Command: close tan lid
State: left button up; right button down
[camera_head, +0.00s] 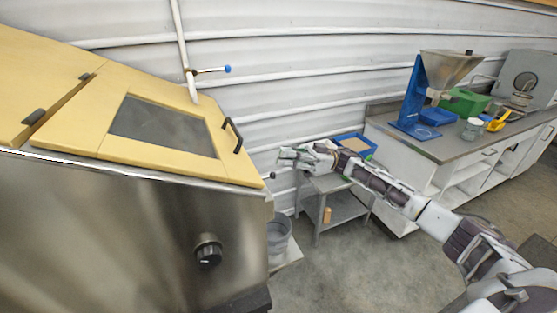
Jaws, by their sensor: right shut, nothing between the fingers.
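The tan lid (85,118) lies flat against the top of the steel hopper (110,215) at the left, its near edge along the hopper's rim. It has a dark window (163,126) and a black handle (232,135) at its right side. A second tan panel (30,70) adjoins it on the left, with dark hinges between them. My right gripper (284,158) is shut and empty, to the right of the lid and apart from the handle. My left gripper does not show.
A black knob (208,250) sticks out of the hopper's front. A grey bucket (278,236) stands beside it. A small table with a blue tray (356,143) is behind my right arm. A counter (440,147) with a blue-framed funnel (447,68) is at right. Open floor lies between.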

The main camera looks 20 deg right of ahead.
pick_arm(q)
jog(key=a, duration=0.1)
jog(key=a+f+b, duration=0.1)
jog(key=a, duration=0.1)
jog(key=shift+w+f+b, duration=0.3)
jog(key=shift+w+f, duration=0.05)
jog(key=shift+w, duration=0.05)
pick_arm(e)
jog(key=v, duration=0.7)
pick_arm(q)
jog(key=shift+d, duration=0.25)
pick_arm(e)
jog(key=shift+d+r, duration=0.1)
jog(key=shift+r, duration=0.1)
jog(key=shift+n, duration=0.3)
